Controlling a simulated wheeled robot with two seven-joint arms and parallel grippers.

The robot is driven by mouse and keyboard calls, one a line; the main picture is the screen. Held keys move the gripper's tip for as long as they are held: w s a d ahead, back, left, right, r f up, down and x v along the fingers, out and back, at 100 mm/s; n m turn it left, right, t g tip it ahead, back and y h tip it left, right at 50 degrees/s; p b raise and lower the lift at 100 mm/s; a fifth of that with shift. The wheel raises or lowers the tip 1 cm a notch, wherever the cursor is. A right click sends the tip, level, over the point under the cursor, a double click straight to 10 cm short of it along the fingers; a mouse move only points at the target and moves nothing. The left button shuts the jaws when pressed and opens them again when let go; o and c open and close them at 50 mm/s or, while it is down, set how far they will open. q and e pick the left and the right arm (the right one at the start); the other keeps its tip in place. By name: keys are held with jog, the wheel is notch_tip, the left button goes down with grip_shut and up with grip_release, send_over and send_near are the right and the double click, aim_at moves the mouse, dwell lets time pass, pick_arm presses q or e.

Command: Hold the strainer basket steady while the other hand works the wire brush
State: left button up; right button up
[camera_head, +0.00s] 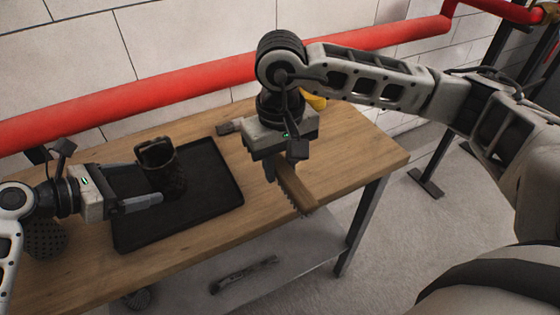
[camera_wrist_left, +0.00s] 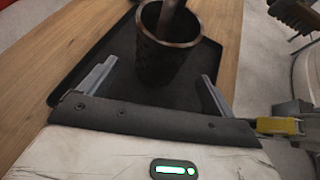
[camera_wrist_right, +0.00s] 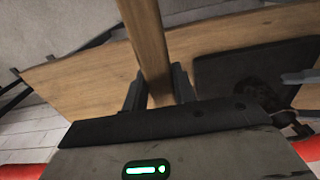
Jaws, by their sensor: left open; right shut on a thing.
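The strainer basket (camera_head: 172,182) is a dark upright cylinder with an open top, standing on a black tray; it also shows in the left wrist view (camera_wrist_left: 165,62). Something dark sticks up out of its mouth there. My left gripper (camera_head: 148,184) is open, its fingers spread on either side of the basket's near side, with gaps visible in the left wrist view. My right gripper (camera_head: 281,172) is shut on the wooden wire brush (camera_head: 297,188), right of the tray. Its bristles face down-left. The brush's wooden back fills the middle of the right wrist view (camera_wrist_right: 148,42).
The black tray (camera_head: 222,178) lies on a wooden workbench (camera_head: 375,150). A dark perforated thing (camera_head: 45,240) is by my left arm. A small item (camera_head: 228,127) and a yellow thing (camera_head: 315,101) lie behind. A red pipe (camera_head: 150,95) runs along the wall behind the bench.

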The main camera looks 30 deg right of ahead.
aim_at(154, 179)
pick_arm(q)
jog(key=x, duration=0.4)
jog(key=shift+r, duration=0.15)
jog(key=shift+x, duration=1.2)
jog(key=shift+a, duration=0.1)
jog(key=c, duration=0.9)
